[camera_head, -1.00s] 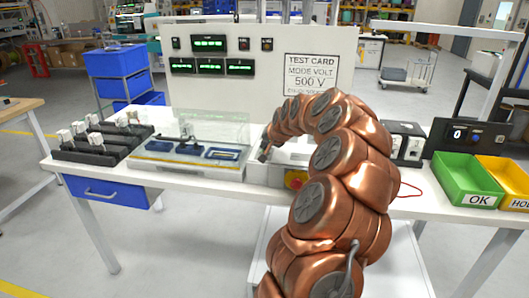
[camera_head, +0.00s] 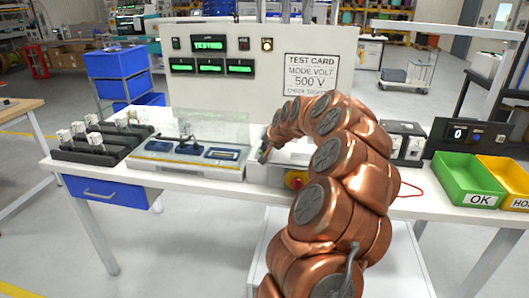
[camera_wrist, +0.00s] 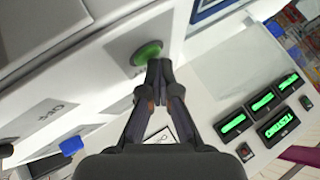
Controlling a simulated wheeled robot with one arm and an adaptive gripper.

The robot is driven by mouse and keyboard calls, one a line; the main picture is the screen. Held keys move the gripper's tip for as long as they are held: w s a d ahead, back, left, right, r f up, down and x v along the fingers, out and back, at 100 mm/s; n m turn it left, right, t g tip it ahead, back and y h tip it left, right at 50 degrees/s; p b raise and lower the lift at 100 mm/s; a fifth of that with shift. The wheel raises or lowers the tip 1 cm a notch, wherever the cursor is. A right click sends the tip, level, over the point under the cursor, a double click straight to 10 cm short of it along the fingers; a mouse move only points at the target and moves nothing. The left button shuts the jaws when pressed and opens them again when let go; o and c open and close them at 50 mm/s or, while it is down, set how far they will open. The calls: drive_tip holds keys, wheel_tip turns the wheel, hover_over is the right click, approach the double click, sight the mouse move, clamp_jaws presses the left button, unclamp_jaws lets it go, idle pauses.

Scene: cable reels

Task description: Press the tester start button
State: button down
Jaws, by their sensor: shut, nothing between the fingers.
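The green start button (camera_wrist: 147,53) is on a pale panel in the wrist view. My gripper (camera_wrist: 158,66) is shut and empty, with its fingertips at the button's edge; whether they touch it I cannot tell. In the head view my gripper (camera_head: 263,154) is low over the bench, right of the tester fixture (camera_head: 190,155), and my arm hides the button. The tester display (camera_head: 208,44) on the back panel reads TESTING, with a lit lamp (camera_head: 267,44) to its right.
A black rack (camera_head: 95,150) with white parts stands at the left. A green OK bin (camera_head: 468,180) and a yellow bin (camera_head: 505,180) stand at the right.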

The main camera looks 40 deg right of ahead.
drive_tip(key=shift+r, duration=0.85)
drive_tip(key=shift+r, duration=2.55)
